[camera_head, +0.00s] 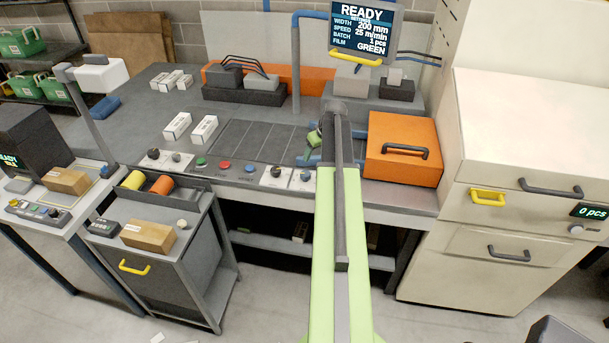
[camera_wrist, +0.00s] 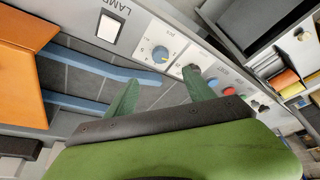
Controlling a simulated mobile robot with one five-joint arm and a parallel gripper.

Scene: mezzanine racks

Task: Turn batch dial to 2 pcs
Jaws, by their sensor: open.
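The front control strip carries a dial with a dark knob (camera_head: 276,172) and, right of it, a dial with a blue knob (camera_head: 305,177). In the wrist view the blue knob (camera_wrist: 160,53) sits on a white plate, with the dark knob (camera_wrist: 190,72) beside it. The screen (camera_head: 361,28) shows READY and batch 1 pcs. My gripper (camera_wrist: 160,76) is open and empty. Its green fingers appear apart from both knobs; the head view shows them partly, above the bench.
Several coloured buttons (camera_head: 225,166) lie along the strip to the left, with more knobs (camera_head: 153,154) beyond. An orange box (camera_head: 404,148) stands to the right. Blue rails (camera_wrist: 115,68) run over the grey bench. A LAMP switch (camera_wrist: 109,26) is near the dials.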

